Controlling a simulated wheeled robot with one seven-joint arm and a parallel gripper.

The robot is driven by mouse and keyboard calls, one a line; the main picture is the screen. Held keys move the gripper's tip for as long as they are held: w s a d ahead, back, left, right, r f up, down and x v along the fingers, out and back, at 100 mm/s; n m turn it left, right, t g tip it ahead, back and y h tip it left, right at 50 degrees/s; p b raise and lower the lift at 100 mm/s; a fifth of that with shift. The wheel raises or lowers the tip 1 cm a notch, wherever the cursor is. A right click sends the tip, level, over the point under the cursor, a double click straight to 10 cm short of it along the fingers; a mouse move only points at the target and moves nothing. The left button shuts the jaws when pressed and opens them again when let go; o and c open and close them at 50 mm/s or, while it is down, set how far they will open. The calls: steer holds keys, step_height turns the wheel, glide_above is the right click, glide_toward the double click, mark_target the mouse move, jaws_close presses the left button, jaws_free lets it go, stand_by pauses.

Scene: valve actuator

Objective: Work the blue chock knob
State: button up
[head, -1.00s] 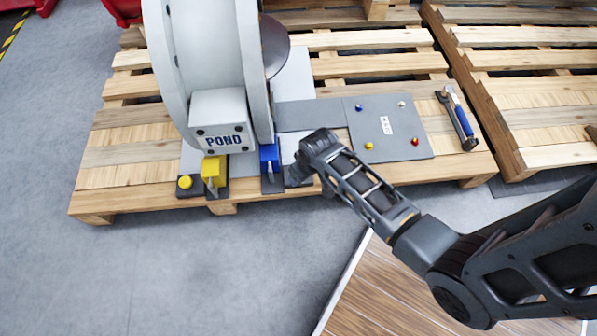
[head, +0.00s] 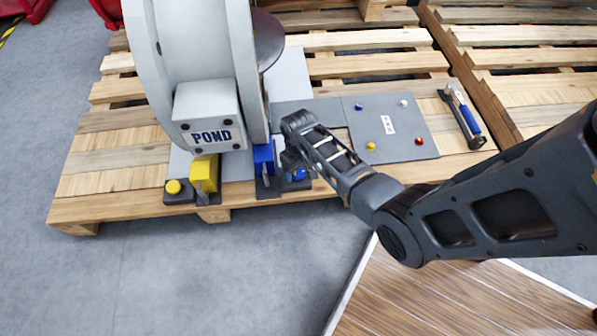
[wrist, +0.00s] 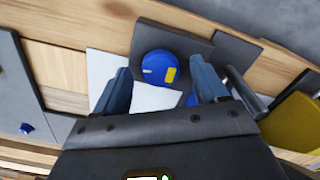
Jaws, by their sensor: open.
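The blue chock knob (wrist: 158,68) is a round blue cap with a yellow mark and a small white mark, on a dark plate. In the head view the knob (head: 299,175) shows partly behind my gripper, at the pallet's front edge. My gripper (head: 288,160) is open above and beside it. In the wrist view the two fingers of my gripper (wrist: 160,72) stand on either side of the knob, with gaps showing. The height of the fingertips over the knob is hard to tell. The blue chock (head: 263,156) stands just left of the knob.
A yellow chock (head: 205,174) and yellow knob (head: 174,187) sit further left. The white wheel housing marked POND (head: 210,120) rises behind. A grey panel (head: 400,148) with small coloured knobs and a blue-handled tool (head: 465,118) lie to the right.

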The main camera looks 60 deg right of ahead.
steer(key=shift+f, duration=0.3)
steer(key=c, duration=1.1)
steer(key=shift+o, duration=0.2)
